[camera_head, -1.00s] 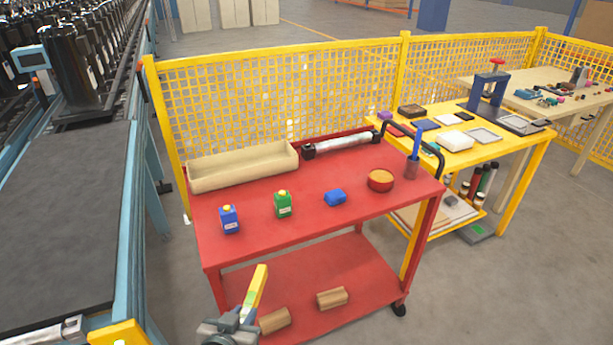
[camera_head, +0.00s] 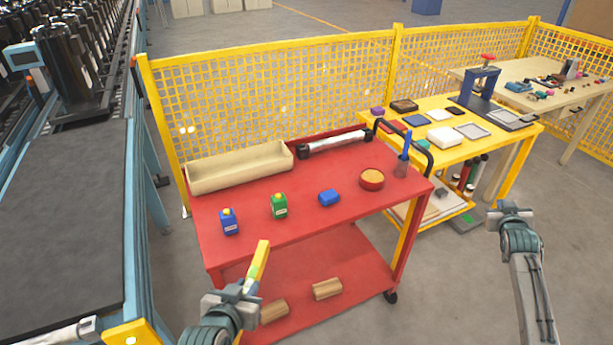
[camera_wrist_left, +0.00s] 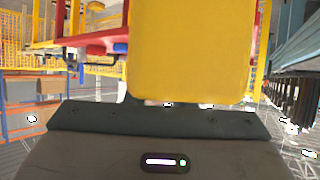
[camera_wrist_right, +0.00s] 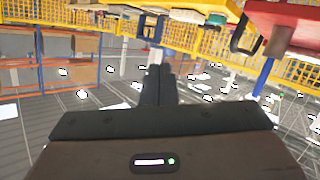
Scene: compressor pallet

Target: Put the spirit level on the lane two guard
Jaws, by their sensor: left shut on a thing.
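The yellow spirit level (camera_head: 259,263) is held tilted upward by my left gripper (camera_head: 246,290), in front of the red cart. In the left wrist view the spirit level (camera_wrist_left: 190,50) is a large yellow block filling the top middle and hiding the fingers. My right gripper (camera_head: 512,212) is over the floor at the right. In the right wrist view its dark fingers (camera_wrist_right: 158,85) are together with nothing between them. A yellow mesh guard fence (camera_head: 270,105) stands behind the cart. A yellow panel (camera_head: 132,333) shows at the bottom left. I cannot tell which is the lane two guard.
A conveyor (camera_head: 65,215) runs along the left. A cluttered yellow table (camera_head: 480,150) stands at the right. Floor between is clear.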

